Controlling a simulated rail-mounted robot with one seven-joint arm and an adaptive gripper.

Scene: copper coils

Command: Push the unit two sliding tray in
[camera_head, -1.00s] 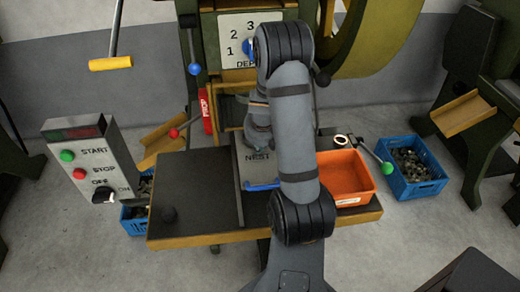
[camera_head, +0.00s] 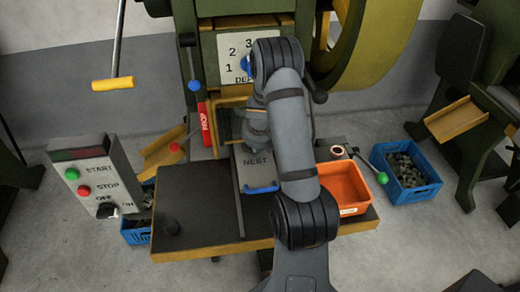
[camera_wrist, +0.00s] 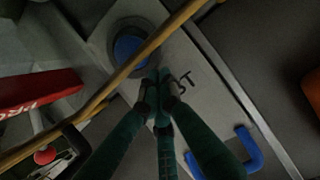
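The sliding tray (camera_head: 253,176) is a grey plate marked NEST with a blue handle (camera_head: 262,189) at its front edge. It lies on the dark table in front of the machine opening. In the wrist view the tray (camera_wrist: 190,60) shows a round blue recess (camera_wrist: 130,48), and its handle (camera_wrist: 250,152) is at lower right. My gripper (camera_wrist: 159,84) has its dark green fingers drawn together over the tray, between the recess and the handle, with nothing visible between them. I cannot tell whether the tips touch the plate. In the head view my arm hides part of the tray and gripper.
An orange bin (camera_head: 345,186) stands right of the tray. A blue crate of parts (camera_head: 405,170) is on the floor further right. A control box (camera_head: 93,175) stands at left. The table's left part (camera_head: 195,205) is mostly clear.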

